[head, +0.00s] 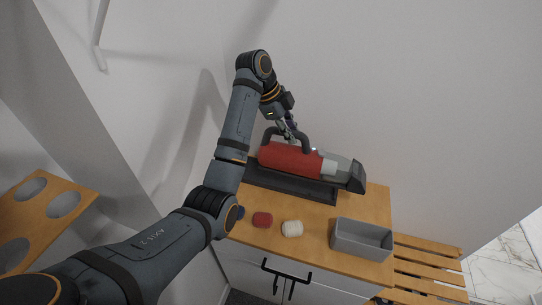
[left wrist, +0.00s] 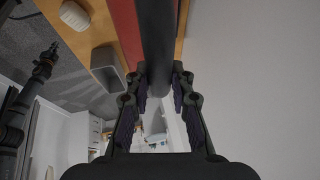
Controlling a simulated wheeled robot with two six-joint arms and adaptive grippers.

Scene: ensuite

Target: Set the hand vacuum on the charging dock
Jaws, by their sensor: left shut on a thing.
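The hand vacuum (head: 291,159) has a red body, a dark handle and a clear grey nozzle pointing right. It lies lengthwise over the dark charging dock (head: 295,187) on the wooden cabinet top. I cannot tell whether it touches the dock or hovers slightly above it. My left gripper (head: 291,135) comes down from above and is shut on the vacuum's handle. In the left wrist view the dark handle (left wrist: 156,45) runs between the fingers (left wrist: 158,90), with the red body behind it. My right gripper is not identifiable in the head view.
A red rounded item (head: 262,219) and a cream one (head: 292,228) sit in front of the dock. A grey open bin (head: 361,240) stands at the front right of the cabinet top. A slatted wooden bench (head: 430,265) is at right. A wooden board with holes (head: 45,215) is at left.

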